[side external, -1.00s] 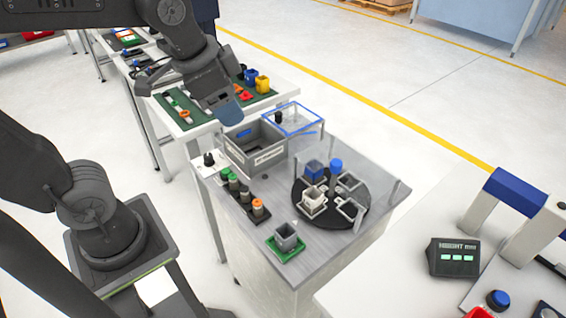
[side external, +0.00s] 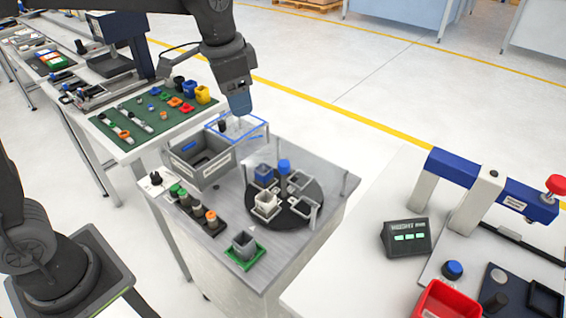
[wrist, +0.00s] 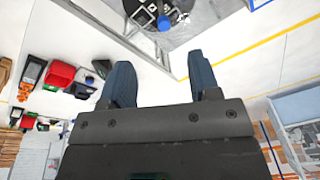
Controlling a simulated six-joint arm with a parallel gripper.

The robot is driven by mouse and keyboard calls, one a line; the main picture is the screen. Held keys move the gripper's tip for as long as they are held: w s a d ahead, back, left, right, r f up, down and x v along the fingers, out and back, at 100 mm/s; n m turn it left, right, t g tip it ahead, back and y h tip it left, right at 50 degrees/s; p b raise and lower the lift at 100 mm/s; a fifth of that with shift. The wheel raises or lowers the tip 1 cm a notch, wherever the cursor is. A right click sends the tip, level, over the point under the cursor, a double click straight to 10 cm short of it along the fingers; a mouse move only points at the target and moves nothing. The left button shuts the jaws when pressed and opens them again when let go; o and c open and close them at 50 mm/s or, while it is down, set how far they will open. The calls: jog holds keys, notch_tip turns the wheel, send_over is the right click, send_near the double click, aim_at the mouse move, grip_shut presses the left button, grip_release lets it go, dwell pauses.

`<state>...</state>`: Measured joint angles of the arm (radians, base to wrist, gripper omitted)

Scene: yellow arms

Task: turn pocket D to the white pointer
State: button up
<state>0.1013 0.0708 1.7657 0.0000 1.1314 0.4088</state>
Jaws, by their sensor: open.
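A round black turntable (side external: 285,219) sits on the grey work top in the side view. It carries square pockets: one holds a blue block (side external: 263,175), one holds a white cup (side external: 265,203), and two grey frames (side external: 304,207) look empty. Pocket letters are too small to read. A small white mark (side external: 251,228) lies at the turntable's front left; I cannot tell if it is the pointer. My gripper (wrist: 160,85) is open and empty, above and behind the turntable.
A grey bin (side external: 198,163) stands at the left back, beside a blue-outlined clear frame (side external: 237,128). A row of capped cylinders (side external: 194,207) and a grey cup on a green tray (side external: 244,250) are in front. Clear posts (side external: 345,183) rise near the right edge.

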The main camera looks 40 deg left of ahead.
aim_at(284, 163)
jog(key=w+d+f+m+g, duration=0.2)
jog(key=w+d+f+m, duration=0.15)
jog(key=w+f, duration=0.45)
jog(key=f, duration=0.8)
jog(key=w+f, duration=0.1)
jog(key=f, duration=0.4)
jog(key=shift+w+d, duration=0.1)
jog(key=shift+c, duration=0.2)
jog(key=shift+r, duration=0.1)
grip_shut()
